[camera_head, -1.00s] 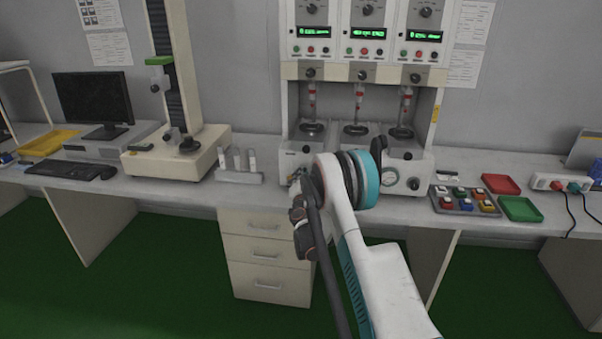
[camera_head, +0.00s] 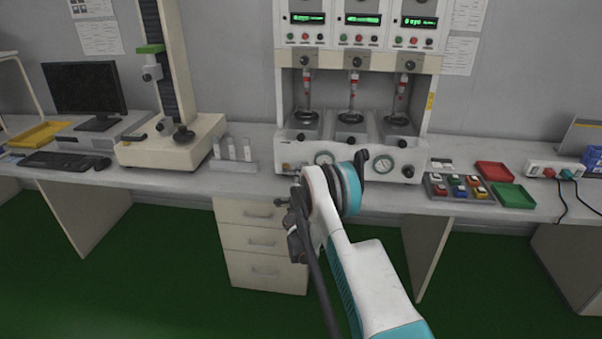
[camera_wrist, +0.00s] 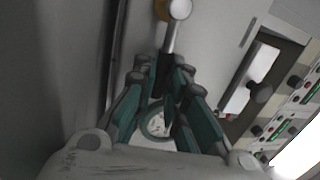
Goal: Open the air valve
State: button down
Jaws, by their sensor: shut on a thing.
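The air valve shows in the wrist view as a pale metal lever (camera_wrist: 172,36) with a rounded end, beside a brass-coloured fitting (camera_wrist: 160,9). My gripper (camera_wrist: 163,68) has its dark grey and teal fingers closed around the lower end of the lever. The exact contact is hard to see in the dim picture. In the head view, my gripper (camera_head: 287,202) is at the front left of the test machine (camera_head: 405,143), near the bench edge. My own wrist hides part of the machine's front there, and the valve cannot be made out clearly.
The machine's front carries round gauges (camera_head: 384,163). A test stand (camera_head: 165,150) and small grey blocks (camera_head: 233,166) stand left. Drawers (camera_head: 262,246) are below.

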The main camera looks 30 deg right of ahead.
jog(key=shift+f+m, duration=0.25)
jog(key=shift+m, duration=0.15)
jog(key=c, duration=1.6)
grip_release()
jog(key=v, duration=0.7)
jog(key=shift+s+a, duration=0.15)
jog(key=shift+s, duration=0.1)
